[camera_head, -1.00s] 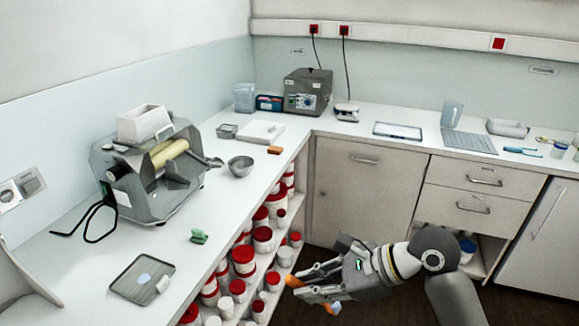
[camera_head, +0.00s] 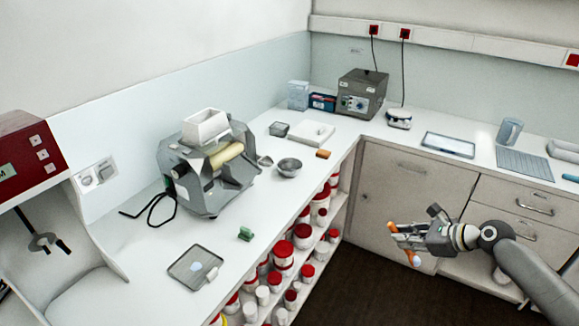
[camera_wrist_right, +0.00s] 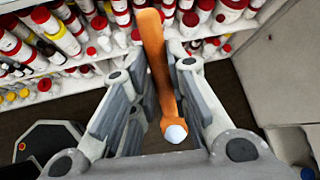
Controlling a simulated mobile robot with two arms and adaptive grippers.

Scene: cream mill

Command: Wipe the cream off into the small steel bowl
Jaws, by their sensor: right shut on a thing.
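The small steel bowl (camera_head: 288,168) stands upright on the white counter, just right of the grey mill (camera_head: 208,170) with its cream-coloured roller (camera_head: 226,154). I cannot make out the bowl's inside or any loose cream. My right gripper (camera_head: 402,237) is over the floor, right of the counter and well away from the bowl. It is shut on an orange spatula-like tool (camera_wrist_right: 153,45), which runs lengthwise between the fingers in the right wrist view. A pale blob (camera_wrist_right: 175,134) sits at the tool's near end; I cannot tell what it is. My left gripper is not in view.
A flat grey tray (camera_head: 185,272), a green clip-like object (camera_head: 246,233) and an orange block (camera_head: 323,154) lie on the counter (camera_head: 215,232). Red-lidded jars (camera_head: 284,255) fill the shelves below its edge. A red-headed machine (camera_head: 30,150) stands at left.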

